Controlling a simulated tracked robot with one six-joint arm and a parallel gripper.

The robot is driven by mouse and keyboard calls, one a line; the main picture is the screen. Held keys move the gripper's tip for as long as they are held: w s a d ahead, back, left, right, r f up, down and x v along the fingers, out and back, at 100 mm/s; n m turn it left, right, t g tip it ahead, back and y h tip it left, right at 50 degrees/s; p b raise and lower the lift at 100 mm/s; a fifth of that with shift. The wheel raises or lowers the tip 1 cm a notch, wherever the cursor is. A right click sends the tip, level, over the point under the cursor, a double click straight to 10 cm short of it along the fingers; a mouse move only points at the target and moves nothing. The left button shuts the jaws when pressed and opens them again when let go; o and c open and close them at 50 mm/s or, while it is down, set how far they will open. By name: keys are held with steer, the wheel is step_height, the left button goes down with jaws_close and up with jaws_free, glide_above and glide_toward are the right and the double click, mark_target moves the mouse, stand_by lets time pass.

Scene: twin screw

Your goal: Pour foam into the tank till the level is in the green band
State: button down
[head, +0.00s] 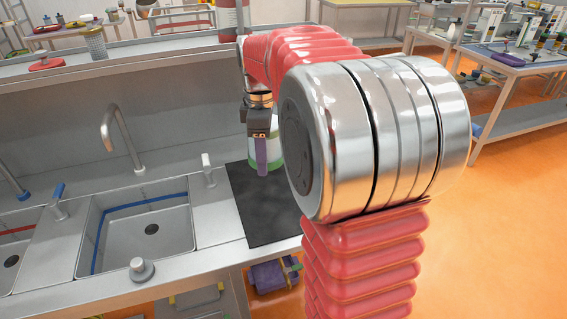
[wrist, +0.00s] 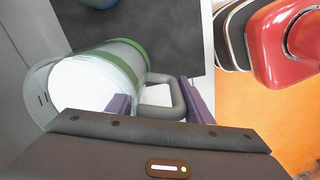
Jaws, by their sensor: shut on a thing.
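A pale jug (wrist: 80,85) with a green band round its far end and a looped handle (wrist: 178,95) shows in the wrist view. White fills the round end facing the camera. My gripper (wrist: 157,90) has its purple fingers at the handle side and is shut on the jug. In the head view my gripper (head: 262,165) hangs over the dark mat (head: 243,207), with the jug (head: 278,152) just behind it, partly hidden by my arm. I cannot tell whether the jug touches the mat. No tank with a level band can be made out for sure.
Left of the mat is a sink (head: 150,228) with a blue stripe, a tall faucet (head: 118,140) and a lever (head: 208,170). A blue thing (wrist: 103,3) is cut off at the wrist view's top edge. The orange floor (head: 500,220) at right is open.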

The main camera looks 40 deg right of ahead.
steer(key=w+a+f+m, duration=0.1)
steer(key=w+a+m, duration=0.6)
steer(key=w+a, duration=0.8)
steer(key=shift+w+a+f, duration=0.15)
steer(key=shift+w+a, duration=0.25)
steer(key=shift+a, duration=0.6)
steer(key=shift+s, duration=0.15)
